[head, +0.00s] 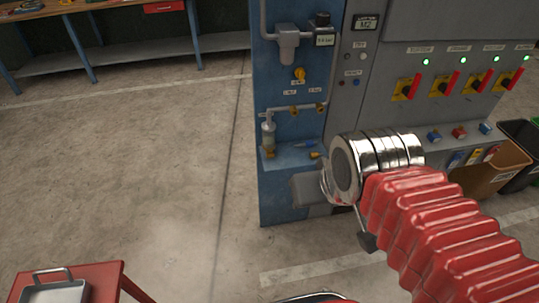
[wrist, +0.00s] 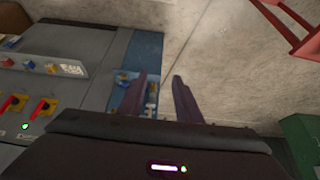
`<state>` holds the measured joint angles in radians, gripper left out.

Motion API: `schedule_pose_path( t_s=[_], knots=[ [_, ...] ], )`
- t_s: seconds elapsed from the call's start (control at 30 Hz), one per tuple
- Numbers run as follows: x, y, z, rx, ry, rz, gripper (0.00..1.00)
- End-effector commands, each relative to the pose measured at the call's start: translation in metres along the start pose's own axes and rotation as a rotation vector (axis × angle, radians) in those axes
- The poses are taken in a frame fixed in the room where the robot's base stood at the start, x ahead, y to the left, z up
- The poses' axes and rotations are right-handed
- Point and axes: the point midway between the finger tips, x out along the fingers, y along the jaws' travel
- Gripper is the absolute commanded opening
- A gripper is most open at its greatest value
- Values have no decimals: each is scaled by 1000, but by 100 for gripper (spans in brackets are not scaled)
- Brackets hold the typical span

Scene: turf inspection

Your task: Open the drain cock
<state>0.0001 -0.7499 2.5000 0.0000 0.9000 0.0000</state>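A blue panel (head: 290,185) carries the air fittings in the head view. A clear bowl (head: 268,134) hangs at its left edge, with a brass-coloured fitting (head: 270,152) under it. Two small brass valves (head: 293,109) sit on the pipe to its right. I cannot tell for sure which fitting is the drain cock. My gripper (wrist: 158,76) is open and empty in the wrist view. The panel with a yellow part (wrist: 123,77) and a pale fitting (wrist: 151,103) shows beside and between its fingers. In the head view my wrist hides the fingers.
A grey cabinet with red rotary switches (head: 442,84) and green lamps stands right of the panel. A brown box (head: 492,170) and dark bin are at far right. A red table with a metal tray (head: 52,292) is at lower left. The floor left of the panel is clear.

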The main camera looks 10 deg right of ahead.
Motion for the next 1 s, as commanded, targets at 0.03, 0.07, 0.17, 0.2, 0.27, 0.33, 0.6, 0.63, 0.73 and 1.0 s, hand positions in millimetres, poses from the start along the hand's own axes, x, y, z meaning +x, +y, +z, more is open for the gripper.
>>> schedule_pose_path(
  t_s=[0.03, 0.07, 0.17, 0.2, 0.27, 0.33, 0.6, 0.63, 0.73, 1.0],
  knots=[
    [0, 0, 0, 0, 0, 0, 31],
    [0, 0, 0, 0, 0, 0, 31],
    [0, 0, 0, 0, 0, 0, 31],
    [0, 0, 0, 0, 0, 0, 31],
    [0, 0, 0, 0, 0, 0, 31],
    [0, 0, 0, 0, 0, 0, 35],
    [14, 2, -20, -1, 28, -1, 45],
    [18, 3, -25, 0, 36, -1, 45],
    [32, 3, -44, 0, 66, -1, 45],
    [81, 2, -100, -1, 172, -1, 45]
  ],
)
